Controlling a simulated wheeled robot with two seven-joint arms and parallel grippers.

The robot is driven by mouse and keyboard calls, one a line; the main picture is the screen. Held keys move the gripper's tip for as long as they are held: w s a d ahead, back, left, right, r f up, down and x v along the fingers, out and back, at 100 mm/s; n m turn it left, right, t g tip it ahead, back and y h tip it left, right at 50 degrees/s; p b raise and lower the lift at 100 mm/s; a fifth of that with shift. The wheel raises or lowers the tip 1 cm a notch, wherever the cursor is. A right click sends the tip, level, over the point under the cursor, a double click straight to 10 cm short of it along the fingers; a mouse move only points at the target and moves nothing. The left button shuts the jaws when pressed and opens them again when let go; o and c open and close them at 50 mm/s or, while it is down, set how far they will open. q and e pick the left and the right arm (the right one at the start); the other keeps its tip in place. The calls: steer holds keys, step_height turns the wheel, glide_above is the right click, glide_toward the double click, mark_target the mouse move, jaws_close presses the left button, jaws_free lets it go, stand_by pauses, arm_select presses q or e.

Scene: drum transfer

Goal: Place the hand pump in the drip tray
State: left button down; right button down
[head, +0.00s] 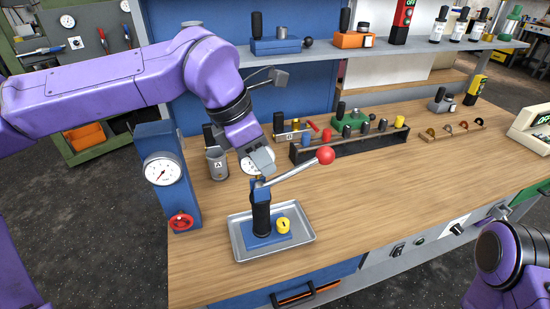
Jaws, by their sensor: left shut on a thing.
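The hand pump (262,218) has a blue base, a black upright body, a yellow round part and a lever ending in a red ball. It stands upright over the metal drip tray (240,256), with its base inside the tray's rim. I cannot tell whether the base touches the tray floor. My left gripper (262,178) is shut on the top of the hand pump from above; its fingertips are partly hidden. Of my right arm only a purple link shows at the lower right; its gripper is out of view.
A blue gauge stand (188,208) with a red handwheel stands left of the tray. A grey cup (217,164) marked A and a rack (352,144) of coloured parts are behind it. The wooden bench (400,200) is clear to the right.

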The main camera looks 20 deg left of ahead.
arm_select(q)
steer(key=w+a+f+p, duration=0.1)
steer(key=w+a+f, duration=0.3)
steer(key=f, duration=0.5)
steer(key=shift+w+a+f+p, duration=0.25)
steer(key=shift+w+a+p, duration=0.15)
steer(key=shift+a, duration=0.15)
steer(key=shift+s+f, duration=0.1)
steer(key=c, duration=1)
jaws_free()
steer(key=shift+f, duration=0.15)
steer(key=shift+c, duration=0.2)
steer(key=shift+o, duration=0.6)
steer(key=shift+s, duration=0.1)
steer(key=v, duration=1.2)
steer(key=shift+b, duration=0.4)
